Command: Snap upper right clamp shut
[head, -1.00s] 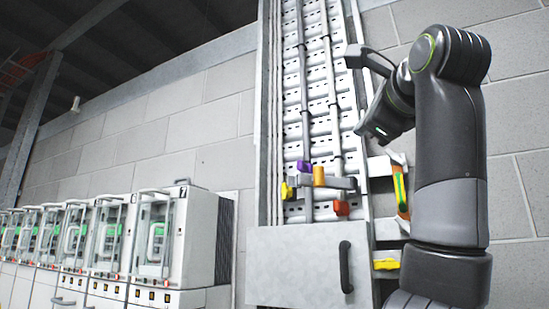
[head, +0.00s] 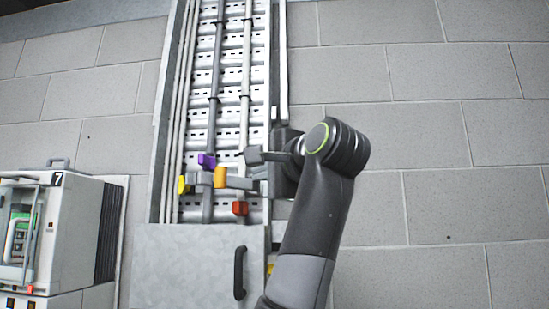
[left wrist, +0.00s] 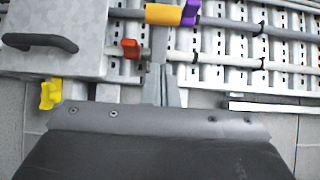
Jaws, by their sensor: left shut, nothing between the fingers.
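Two upright pipes run up a slotted metal ladder in the head view. Coloured clamp levers sit low on them: purple (head: 206,160), orange (head: 220,178), yellow (head: 183,185) and red (head: 240,208). A grey bar (head: 240,183) extends right from the orange lever. My left gripper (head: 258,174) is shut and empty, just right of this bar, its fingers pointing left. In the left wrist view its fingers (left wrist: 160,68) point up towards the orange lever (left wrist: 163,14), with purple (left wrist: 190,12) beside it and red (left wrist: 130,48) to the left. Contact with the bar cannot be told. My right gripper is out of view.
A grey panel (head: 190,262) with a black handle (head: 239,272) lies below the clamps. A white switchgear cabinet (head: 50,230) stands at left. The block wall (head: 440,150) at right is clear.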

